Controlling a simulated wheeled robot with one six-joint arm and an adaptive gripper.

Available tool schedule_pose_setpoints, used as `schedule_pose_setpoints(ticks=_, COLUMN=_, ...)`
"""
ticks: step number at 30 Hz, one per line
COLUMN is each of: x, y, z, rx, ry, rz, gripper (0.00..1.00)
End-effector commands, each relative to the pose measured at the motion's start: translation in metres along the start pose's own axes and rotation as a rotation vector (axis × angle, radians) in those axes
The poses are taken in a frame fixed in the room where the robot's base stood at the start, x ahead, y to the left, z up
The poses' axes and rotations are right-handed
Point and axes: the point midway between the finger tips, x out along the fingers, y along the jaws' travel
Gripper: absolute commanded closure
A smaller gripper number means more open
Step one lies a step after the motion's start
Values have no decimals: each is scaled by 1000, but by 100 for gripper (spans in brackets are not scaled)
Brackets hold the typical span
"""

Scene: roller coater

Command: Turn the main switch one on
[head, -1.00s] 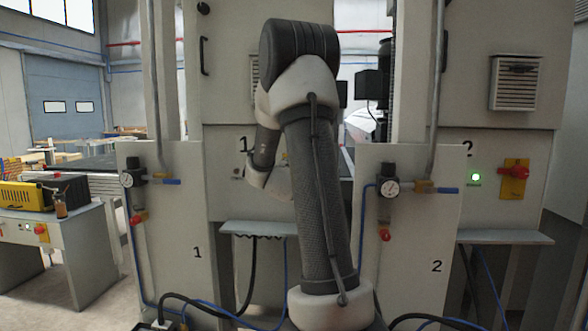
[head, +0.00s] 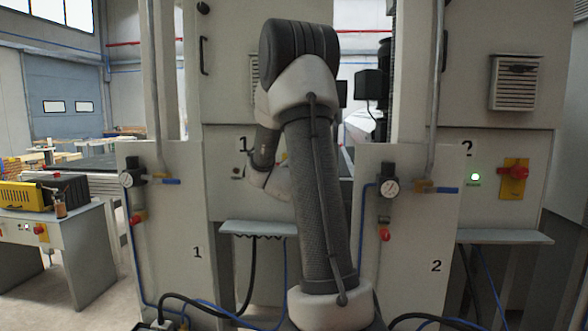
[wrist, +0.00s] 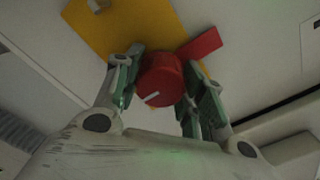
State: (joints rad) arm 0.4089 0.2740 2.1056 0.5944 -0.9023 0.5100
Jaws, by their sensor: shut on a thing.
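The main switch one shows in the wrist view as a red knob (wrist: 160,78) with a white mark and a red handle part (wrist: 201,45) on a yellow plate (wrist: 110,28). My gripper (wrist: 160,88) has its fingers on both sides of the knob, shut on it. The white mark points obliquely down to the left. In the head view my arm hides this switch and my gripper. The panel with the number 1 (head: 242,145) shows left of my arm, with a small dark indicator (head: 236,172) below the number.
Machine two stands at the right with its own red switch on a yellow plate (head: 513,181) and a lit green lamp (head: 475,177). Gauges, pipes and blue hoses line the front panels. A shelf (head: 258,228) juts out below panel one.

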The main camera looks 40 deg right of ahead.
Motion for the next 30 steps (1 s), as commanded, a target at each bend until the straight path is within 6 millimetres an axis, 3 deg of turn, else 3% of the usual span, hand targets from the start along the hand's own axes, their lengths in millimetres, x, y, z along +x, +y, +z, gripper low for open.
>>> schedule_pose_setpoints(ticks=12, x=0, y=1, z=0, rx=7, ry=0, rz=2, gripper=84)
schedule_pose_setpoints(ticks=13, x=0, y=1, z=0, rx=7, ry=0, rz=2, gripper=57)
schedule_pose_setpoints(ticks=16, x=0, y=1, z=0, rx=7, ry=0, rz=2, gripper=39)
schedule_pose_setpoints(ticks=26, x=-1, y=0, z=0, rx=6, ry=0, rz=1, gripper=39)
schedule_pose_setpoints(ticks=30, x=-15, y=-1, z=0, rx=6, ry=-1, rz=0, gripper=39)
